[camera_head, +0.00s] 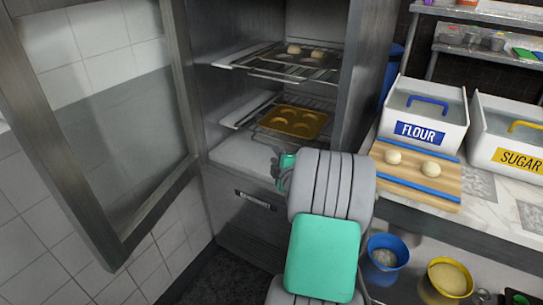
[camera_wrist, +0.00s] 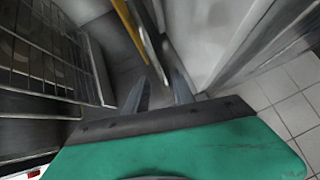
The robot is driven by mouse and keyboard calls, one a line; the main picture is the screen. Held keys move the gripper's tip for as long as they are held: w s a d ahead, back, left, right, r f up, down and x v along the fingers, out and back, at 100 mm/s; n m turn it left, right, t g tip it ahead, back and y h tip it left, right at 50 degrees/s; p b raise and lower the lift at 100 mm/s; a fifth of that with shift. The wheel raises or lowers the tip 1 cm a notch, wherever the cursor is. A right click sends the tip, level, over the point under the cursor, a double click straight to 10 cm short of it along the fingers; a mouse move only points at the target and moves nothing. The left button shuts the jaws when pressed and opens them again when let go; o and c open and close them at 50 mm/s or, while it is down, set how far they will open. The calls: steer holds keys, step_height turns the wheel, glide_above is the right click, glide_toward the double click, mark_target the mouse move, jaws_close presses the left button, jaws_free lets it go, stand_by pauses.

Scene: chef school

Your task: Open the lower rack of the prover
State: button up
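The prover (camera_head: 240,215) stands with its glass door open to the left. Its lower rack (camera_head: 255,108) is a wire shelf inside, bearing a golden tray with round hollows (camera_head: 293,121). The upper rack (camera_head: 275,71) holds several pale dough pieces. My gripper (camera_head: 275,165) is at the front of the prover, just below the lower rack in the picture. In the wrist view my gripper's two fingers (camera_wrist: 160,82) stand apart. The lower rack (camera_wrist: 151,45) shows nearly edge-on, its end close to the fingertips; I cannot tell whether it lies between them or touches.
The open door (camera_head: 115,150) fills the left side. On the right, a counter holds a flour bin (camera_head: 425,110), a sugar bin (camera_head: 508,140) and a board with dough (camera_head: 440,185). A blue bucket (camera_head: 386,255) and a yellow bucket (camera_head: 450,278) stand below.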

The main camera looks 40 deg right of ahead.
steer(key=x, duration=0.5)
steer(key=p+x, duration=0.1)
steer(key=x, duration=0.1)
steer(key=shift+w+d+r, duration=0.1)
steer(key=shift+w+d, duration=0.15)
steer(key=shift+d, duration=0.25)
jaws_close()
stand_by(0.8)
